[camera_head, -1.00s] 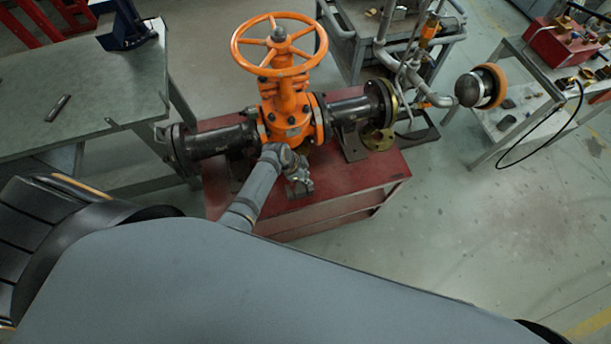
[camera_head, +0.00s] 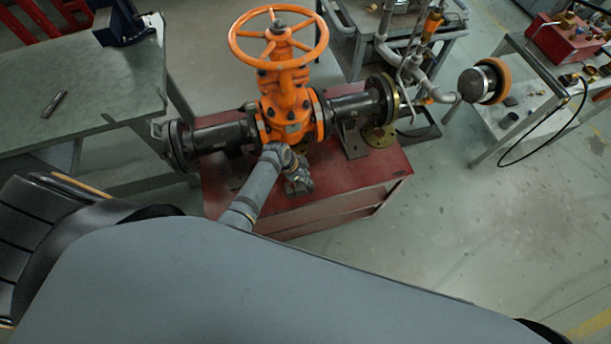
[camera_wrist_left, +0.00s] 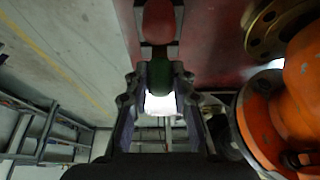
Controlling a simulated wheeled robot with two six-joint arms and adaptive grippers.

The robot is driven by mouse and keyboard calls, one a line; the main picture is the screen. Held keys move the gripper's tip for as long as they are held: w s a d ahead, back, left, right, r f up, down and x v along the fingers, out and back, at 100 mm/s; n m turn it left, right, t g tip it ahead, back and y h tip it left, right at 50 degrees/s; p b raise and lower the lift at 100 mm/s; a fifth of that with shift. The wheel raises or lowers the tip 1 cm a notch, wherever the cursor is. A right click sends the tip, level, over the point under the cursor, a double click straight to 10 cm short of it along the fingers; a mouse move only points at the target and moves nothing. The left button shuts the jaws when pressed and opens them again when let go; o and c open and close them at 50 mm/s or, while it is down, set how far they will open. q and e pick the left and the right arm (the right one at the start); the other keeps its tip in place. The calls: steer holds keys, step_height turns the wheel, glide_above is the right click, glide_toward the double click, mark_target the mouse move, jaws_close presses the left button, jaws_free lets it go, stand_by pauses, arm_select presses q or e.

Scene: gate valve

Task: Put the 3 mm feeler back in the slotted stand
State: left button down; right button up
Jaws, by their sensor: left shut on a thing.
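My left gripper (camera_head: 299,183) is at the front of the orange gate valve (camera_head: 288,110), just above the red cabinet top. In the left wrist view its fingers (camera_wrist_left: 160,80) are closed about a dark green piece (camera_wrist_left: 161,72), with a rounded red part (camera_wrist_left: 158,22) beyond it. The head view does not show this held piece clearly, and I cannot read a size on it. I cannot make out the slotted stand or a feeler for certain in either view. My right gripper is not in view.
The valve's pipe and flanges lie across the red cabinet (camera_head: 330,215). A grey bench (camera_head: 90,75) with a small dark bar (camera_head: 55,104) stands at left. A bench at right holds a red box (camera_head: 556,40) and small parts. The floor at right is clear.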

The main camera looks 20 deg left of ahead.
arm_select(q)
steer(key=shift+f+b, duration=0.65)
steer(key=shift+f, duration=0.25)
steer(key=c, duration=1.1)
jaws_free()
steer(key=shift+o, duration=0.2)
steer(key=shift+r, duration=0.1)
steer(key=v, duration=1.2)
